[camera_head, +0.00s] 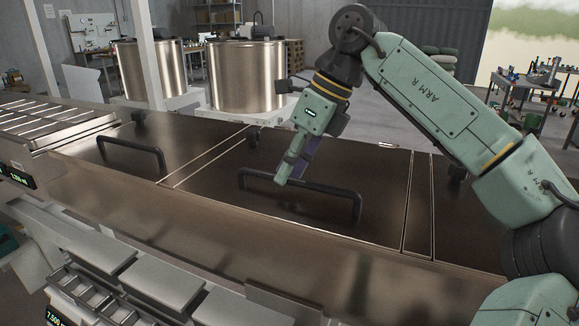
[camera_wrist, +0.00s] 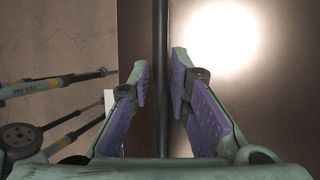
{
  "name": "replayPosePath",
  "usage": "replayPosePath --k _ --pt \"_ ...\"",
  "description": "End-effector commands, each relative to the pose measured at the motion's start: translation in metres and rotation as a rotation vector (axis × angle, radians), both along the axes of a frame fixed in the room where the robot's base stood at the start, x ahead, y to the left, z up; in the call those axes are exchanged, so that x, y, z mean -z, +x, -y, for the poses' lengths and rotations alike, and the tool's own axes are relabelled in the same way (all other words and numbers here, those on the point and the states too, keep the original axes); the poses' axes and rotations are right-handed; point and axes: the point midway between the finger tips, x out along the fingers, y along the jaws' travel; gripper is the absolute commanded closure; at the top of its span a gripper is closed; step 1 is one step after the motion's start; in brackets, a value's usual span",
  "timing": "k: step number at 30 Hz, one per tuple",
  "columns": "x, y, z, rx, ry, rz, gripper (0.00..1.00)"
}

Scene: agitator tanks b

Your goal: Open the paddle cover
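A flat dark metal cover (camera_head: 330,165) with a black bar handle (camera_head: 335,191) lies shut in the middle of the long machine in the head view. I cannot tell by label whether this is the paddle cover. My gripper (camera_head: 282,179) points down at this handle, near the left half of its bar. In the wrist view my gripper (camera_wrist: 161,62) has its two purple-padded fingers apart, one on each side of the black handle bar (camera_wrist: 160,30). I see gaps between the bar and the fingers. Whether the fingertips reach past the bar is unclear.
Another dark cover with a black handle (camera_head: 132,150) lies to the left, with a slatted section (camera_head: 45,118) beyond it. Two steel tanks (camera_head: 247,75) (camera_head: 152,68) stand behind the machine. Grey bins and rails are below its front edge.

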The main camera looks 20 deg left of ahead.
Motion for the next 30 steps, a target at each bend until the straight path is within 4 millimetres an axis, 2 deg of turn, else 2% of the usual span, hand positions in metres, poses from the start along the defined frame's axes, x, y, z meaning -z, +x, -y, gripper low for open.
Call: replayPosePath --k 7,30 --pt "-0.0002 -0.0001 0.0 0.0 0.0 0.0 1.0" --pt "-0.0053 -0.0045 -0.0002 -0.001 0.001 -0.014 1.0"
